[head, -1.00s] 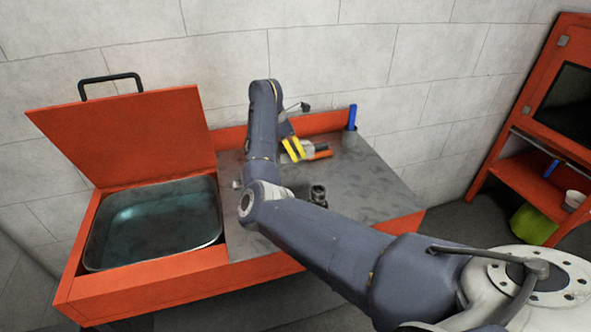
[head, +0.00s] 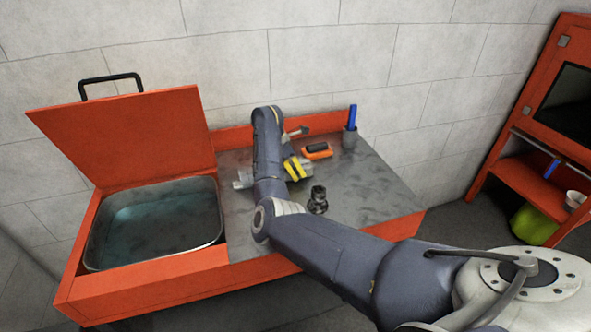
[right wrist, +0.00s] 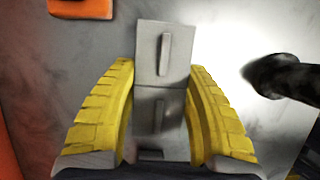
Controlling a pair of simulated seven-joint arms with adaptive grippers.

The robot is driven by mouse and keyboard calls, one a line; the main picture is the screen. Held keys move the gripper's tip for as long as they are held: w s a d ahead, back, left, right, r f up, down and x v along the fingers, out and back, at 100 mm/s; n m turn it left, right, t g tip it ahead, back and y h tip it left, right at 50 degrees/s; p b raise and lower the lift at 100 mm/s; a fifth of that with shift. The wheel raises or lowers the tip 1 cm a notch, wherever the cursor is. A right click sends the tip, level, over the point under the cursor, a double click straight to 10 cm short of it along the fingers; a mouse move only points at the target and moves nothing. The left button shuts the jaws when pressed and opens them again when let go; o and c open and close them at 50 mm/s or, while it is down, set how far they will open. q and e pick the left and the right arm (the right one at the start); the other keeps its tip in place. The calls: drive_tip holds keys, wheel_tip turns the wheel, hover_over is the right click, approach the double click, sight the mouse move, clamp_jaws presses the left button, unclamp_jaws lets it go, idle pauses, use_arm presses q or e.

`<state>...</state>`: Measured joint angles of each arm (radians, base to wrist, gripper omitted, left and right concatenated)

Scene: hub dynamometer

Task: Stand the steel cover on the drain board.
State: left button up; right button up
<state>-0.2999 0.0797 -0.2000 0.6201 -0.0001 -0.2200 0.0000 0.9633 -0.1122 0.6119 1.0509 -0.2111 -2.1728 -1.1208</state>
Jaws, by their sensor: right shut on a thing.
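My right gripper (head: 297,168) has yellow fingers and is low over the grey drain board (head: 365,182), left of centre. The right wrist view shows its fingers (right wrist: 161,72) shut on the sides of the steel cover (right wrist: 150,55), a pale grey square plate with a raised bar. A darker panel with a similar bar shows below it between the fingers; I cannot tell whether it is a reflection. In the head view the cover is mostly hidden by the fingers. Whether it touches the board is unclear. My left gripper is not in view.
An orange and black brush (head: 317,151) lies behind the gripper. A dark fitting (head: 318,200) stands to its front right. A grey cup (head: 350,139) with a blue handle is at the back right. A water-filled basin (head: 155,222) with its orange lid (head: 130,135) raised is left.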

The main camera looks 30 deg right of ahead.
drive_tip(key=o, duration=1.5)
drive_tip(key=shift+f, duration=0.1)
drive_tip(key=shift+c, duration=0.2)
drive_tip(key=v, duration=1.2)
